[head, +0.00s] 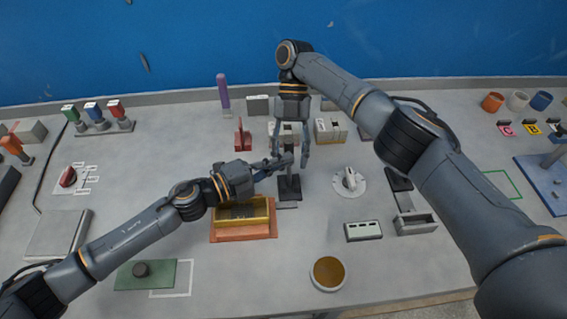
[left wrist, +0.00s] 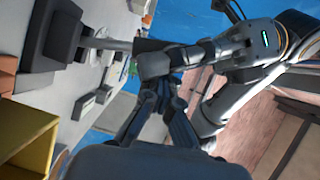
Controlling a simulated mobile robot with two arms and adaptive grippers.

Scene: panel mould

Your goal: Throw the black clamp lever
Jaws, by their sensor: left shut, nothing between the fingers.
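The black clamp lever's dark base (head: 290,188) stands near the middle of the table, with a short grey post rising from it. The left wrist view shows a dark block (left wrist: 52,35) with a grey bar running toward the gripper. My left gripper (head: 286,161) is shut and empty, its tips beside the upper part of the post. It also shows in the left wrist view (left wrist: 163,95). My right gripper (head: 291,160) points down over the same spot with its fingers apart. The two grippers overlap in the head view, and the top of the lever is hidden behind them.
A yellow tray (head: 242,225) on an orange base stands just below my left gripper. A white dial (head: 349,181) is to the right. A red clamp (head: 242,136) stands behind to the left. A round bowl (head: 327,273) sits near the front edge.

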